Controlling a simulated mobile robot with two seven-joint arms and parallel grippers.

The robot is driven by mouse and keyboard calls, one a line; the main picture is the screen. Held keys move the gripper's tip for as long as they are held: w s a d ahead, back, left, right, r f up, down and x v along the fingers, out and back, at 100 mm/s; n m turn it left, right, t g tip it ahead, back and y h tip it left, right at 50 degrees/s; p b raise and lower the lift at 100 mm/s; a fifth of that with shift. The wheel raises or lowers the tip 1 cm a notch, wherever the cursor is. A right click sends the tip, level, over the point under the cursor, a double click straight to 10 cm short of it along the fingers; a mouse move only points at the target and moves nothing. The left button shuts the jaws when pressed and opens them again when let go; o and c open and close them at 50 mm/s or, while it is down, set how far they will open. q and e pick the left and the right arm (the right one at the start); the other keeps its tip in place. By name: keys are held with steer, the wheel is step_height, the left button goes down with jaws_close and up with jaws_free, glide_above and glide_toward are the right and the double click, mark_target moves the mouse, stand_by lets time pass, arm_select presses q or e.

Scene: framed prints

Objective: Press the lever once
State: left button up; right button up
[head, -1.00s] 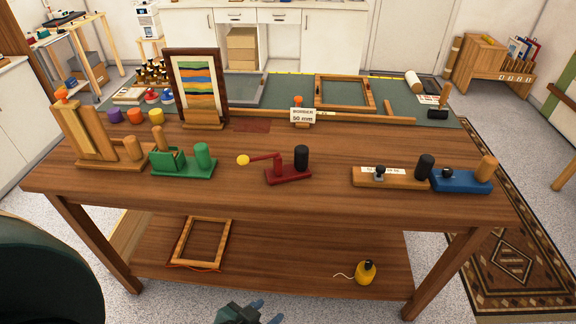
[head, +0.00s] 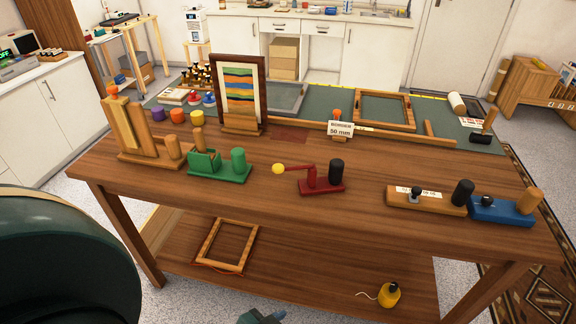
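The lever is a thin red arm (head: 297,169) with a yellow ball knob (head: 278,169) at its left end. It sticks out about level from a post on a red base (head: 322,187), next to a black cylinder (head: 336,171), on the front part of the wooden table. Nothing touches the lever. A gripper, which I take to be my left one (head: 264,317), peeks in at the bottom edge, well below and in front of the tabletop. It is mostly cut off, so its opening is unclear. My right gripper is not in view.
On the table (head: 300,222), a green fixture (head: 218,164) stands left of the lever, and wooden (head: 426,200) and blue (head: 502,210) fixtures stand right. Behind are a framed print (head: 239,90) and a label card (head: 341,129). The tabletop in front of the lever is clear.

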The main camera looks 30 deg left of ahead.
arm_select(q)
jaws_close()
stand_by(1.4)
